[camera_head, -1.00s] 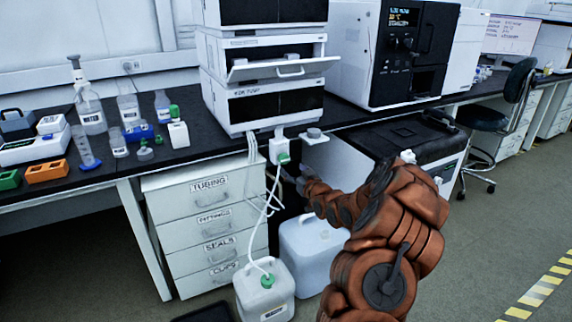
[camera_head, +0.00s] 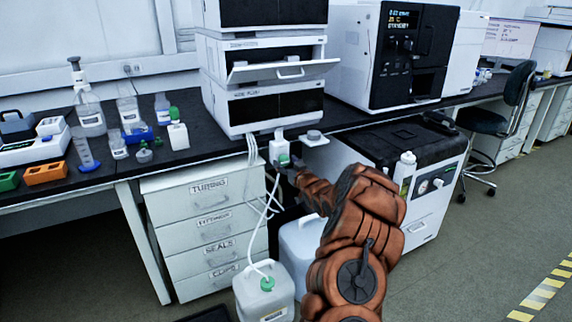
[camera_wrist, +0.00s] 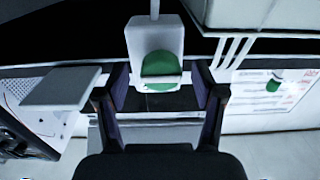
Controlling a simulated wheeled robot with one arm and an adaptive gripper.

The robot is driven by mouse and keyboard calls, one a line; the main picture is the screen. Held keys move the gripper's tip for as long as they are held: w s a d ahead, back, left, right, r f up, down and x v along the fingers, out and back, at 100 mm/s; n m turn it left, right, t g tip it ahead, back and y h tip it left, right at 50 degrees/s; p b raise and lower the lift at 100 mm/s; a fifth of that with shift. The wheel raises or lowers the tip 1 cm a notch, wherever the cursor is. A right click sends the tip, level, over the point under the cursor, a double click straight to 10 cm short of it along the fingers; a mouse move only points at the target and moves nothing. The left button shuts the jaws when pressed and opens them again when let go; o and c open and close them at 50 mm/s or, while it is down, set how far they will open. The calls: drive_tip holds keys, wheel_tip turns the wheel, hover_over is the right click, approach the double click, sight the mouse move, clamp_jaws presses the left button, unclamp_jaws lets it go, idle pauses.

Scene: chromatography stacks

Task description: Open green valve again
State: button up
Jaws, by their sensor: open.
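The green valve (camera_wrist: 160,70) is a round green knob with a pale bar across it, on the front of a white block (camera_wrist: 142,32). In the wrist view it sits between and just beyond the fingertips of my gripper (camera_wrist: 160,88), which are apart with one on each side. I cannot tell whether the fingers touch it. In the head view the valve (camera_head: 284,160) is a small green spot on the white block below the instrument stack, and my gripper (camera_head: 290,168) is right at it, mostly hidden by my arm.
A small white shelf (camera_head: 314,139) juts out right of the valve. White tubes (camera_head: 266,205) hang down to a white canister (camera_head: 264,296) with a green cap. A larger canister (camera_head: 298,245) stands beside it. A drawer cabinet (camera_head: 206,225) is at left.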

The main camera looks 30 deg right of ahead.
drive_tip(key=shift+w, duration=0.15)
drive_tip(key=c, duration=1.1)
